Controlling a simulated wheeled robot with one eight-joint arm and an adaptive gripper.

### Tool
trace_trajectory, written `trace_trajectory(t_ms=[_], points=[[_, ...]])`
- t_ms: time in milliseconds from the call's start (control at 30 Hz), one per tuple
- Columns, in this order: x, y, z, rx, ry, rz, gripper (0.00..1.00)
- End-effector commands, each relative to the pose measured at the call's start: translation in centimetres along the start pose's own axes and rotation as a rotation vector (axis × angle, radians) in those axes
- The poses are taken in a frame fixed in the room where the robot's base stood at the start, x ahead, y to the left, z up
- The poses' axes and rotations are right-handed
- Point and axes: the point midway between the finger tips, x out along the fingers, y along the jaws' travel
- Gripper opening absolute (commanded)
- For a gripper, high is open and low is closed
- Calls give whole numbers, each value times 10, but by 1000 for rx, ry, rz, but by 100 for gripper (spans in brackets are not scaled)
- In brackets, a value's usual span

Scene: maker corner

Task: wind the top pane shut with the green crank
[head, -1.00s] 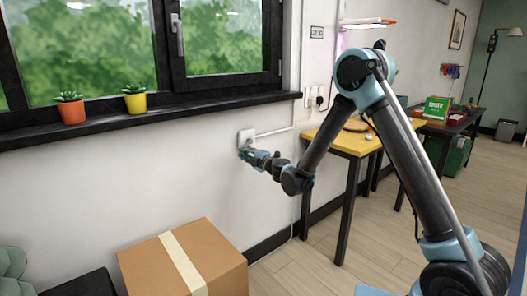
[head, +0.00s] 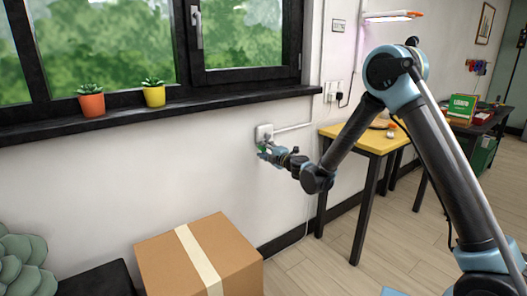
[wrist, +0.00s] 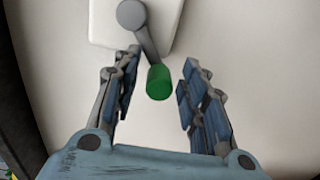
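The crank's green handle (wrist: 159,82) sits at the end of a grey arm (wrist: 146,45) that runs from a round hub on a white wall box (wrist: 105,22). The arm points down and slightly right in the wrist view. My gripper (wrist: 160,63) is open, with one finger on each side of the green handle and visible gaps on both sides. In the head view, my gripper (head: 266,150) is at the white box (head: 264,132) below the window sill. The window (head: 245,38) shows only its lower part; the top pane is out of view.
A black sill (head: 215,105) with two potted succulents (head: 91,101) runs above and left of the crank. A cardboard box (head: 235,255) stands on the floor below. A yellow-topped table (head: 345,138) stands to the right, near my arm.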

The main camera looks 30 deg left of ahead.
Motion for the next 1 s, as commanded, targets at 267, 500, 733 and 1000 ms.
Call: trace_trajectory(t_ms=[267,500,733,1000], points=[[-1,0,-1,0,1,0,41],[-24,0,0,0,1,-1,41],[-68,0,2,1,-1,-2,41],[-108,-1,3,1,0,-4,41]])
